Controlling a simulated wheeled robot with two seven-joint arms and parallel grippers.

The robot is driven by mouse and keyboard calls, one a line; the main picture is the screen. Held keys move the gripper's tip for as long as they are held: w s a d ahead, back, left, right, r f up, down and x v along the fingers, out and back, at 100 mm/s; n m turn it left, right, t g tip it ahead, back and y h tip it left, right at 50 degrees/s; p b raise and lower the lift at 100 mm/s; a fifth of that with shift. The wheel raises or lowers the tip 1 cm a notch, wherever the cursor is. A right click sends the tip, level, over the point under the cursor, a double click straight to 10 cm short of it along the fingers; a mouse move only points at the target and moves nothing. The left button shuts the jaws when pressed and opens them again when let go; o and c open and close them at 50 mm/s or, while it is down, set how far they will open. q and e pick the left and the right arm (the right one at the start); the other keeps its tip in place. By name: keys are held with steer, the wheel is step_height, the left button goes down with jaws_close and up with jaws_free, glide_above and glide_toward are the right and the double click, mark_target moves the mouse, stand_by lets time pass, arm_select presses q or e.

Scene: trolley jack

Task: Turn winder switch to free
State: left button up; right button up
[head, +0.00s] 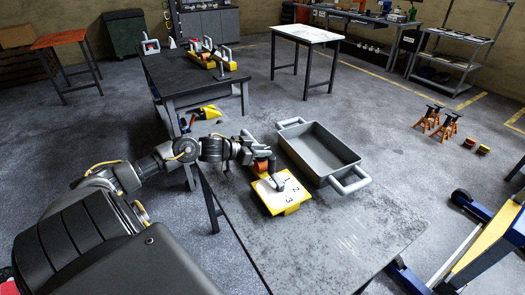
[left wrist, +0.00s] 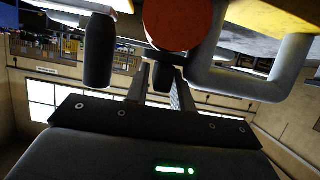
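The yellow unit (head: 290,209) lies on the near table with a white plate marked 1, 2, 3 (head: 285,190) on top. An orange-red round part (head: 261,166) sits at its far side, and a grey bent handle stands on it. In the left wrist view the orange-red disc (left wrist: 178,22), the grey handle (left wrist: 250,82) and two black pegs (left wrist: 98,50) show close up. My left gripper (head: 262,157) is at the orange-red part. Its two fingers (left wrist: 160,85) are a small gap apart with one black peg between or behind them; contact is unclear. The right gripper is out of view.
A grey open bin (head: 318,150) with handles stands right of the yellow unit. The near table's right front (head: 345,235) is bare. A dark table (head: 185,75) with similar yellow units is behind. Orange jack stands (head: 440,122) and a blue-yellow frame (head: 490,240) are at the right.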

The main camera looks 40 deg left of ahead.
arm_select(q)
steer(key=shift+w, duration=0.1)
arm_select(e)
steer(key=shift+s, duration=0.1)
arm_select(q)
jaws_close()
